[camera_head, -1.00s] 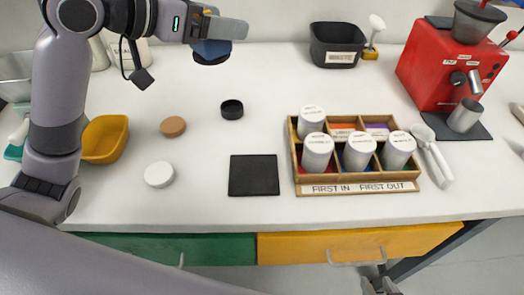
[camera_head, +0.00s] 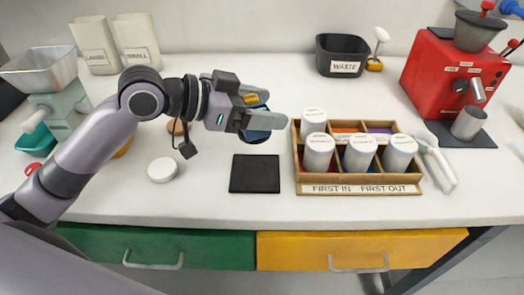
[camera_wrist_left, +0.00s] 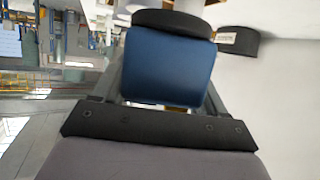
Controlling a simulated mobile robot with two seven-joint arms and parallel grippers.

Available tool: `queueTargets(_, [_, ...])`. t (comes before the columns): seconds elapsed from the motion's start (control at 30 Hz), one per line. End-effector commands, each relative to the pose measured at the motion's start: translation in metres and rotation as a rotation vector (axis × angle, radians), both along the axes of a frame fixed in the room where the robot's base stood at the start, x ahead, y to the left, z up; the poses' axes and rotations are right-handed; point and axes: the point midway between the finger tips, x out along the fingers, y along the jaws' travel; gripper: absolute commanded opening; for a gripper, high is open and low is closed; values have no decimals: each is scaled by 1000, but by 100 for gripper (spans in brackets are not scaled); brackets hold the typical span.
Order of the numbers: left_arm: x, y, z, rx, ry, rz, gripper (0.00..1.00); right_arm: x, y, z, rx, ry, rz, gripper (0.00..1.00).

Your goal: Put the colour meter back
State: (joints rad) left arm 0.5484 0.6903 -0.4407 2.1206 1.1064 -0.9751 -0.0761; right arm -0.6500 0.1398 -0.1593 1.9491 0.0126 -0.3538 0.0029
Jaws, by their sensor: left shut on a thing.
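The colour meter, a blue body with a black round end, is held in my left gripper (camera_head: 264,110). In the head view, part of the meter (camera_head: 258,135) shows below the fingers; the fingers hide much of the rest. In the left wrist view, its blue body (camera_wrist_left: 168,68) fills the space between the fingers, with the black end beyond. The gripper is shut on it, above the white counter and left of the wooden rack. A flat black square mat (camera_head: 255,173) lies bare below and in front of it. My right gripper is not in view.
The wooden rack (camera_head: 360,189) with several white-lidded canisters stands just right of the gripper. A white disc (camera_head: 162,170) lies left of the mat. A black waste bin (camera_head: 342,55) and a red grinder (camera_head: 440,75) stand farther back. The rear middle counter is clear.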

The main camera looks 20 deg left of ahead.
Motion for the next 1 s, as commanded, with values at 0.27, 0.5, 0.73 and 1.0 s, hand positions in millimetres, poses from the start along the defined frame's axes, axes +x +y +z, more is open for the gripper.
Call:
queueTargets(0.27, [0, 0, -53, -3, 0, 1, 18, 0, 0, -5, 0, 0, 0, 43])
queueTargets(0.5, [0, 0, -78, -2, 1, 2, 18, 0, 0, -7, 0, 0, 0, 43])
queueTargets(0.73, [0, 0, -101, -2, -2, 1, 18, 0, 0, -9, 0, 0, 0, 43])
queueTargets(1.0, [0, 0, -101, -2, -4, 1, 18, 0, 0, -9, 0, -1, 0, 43])
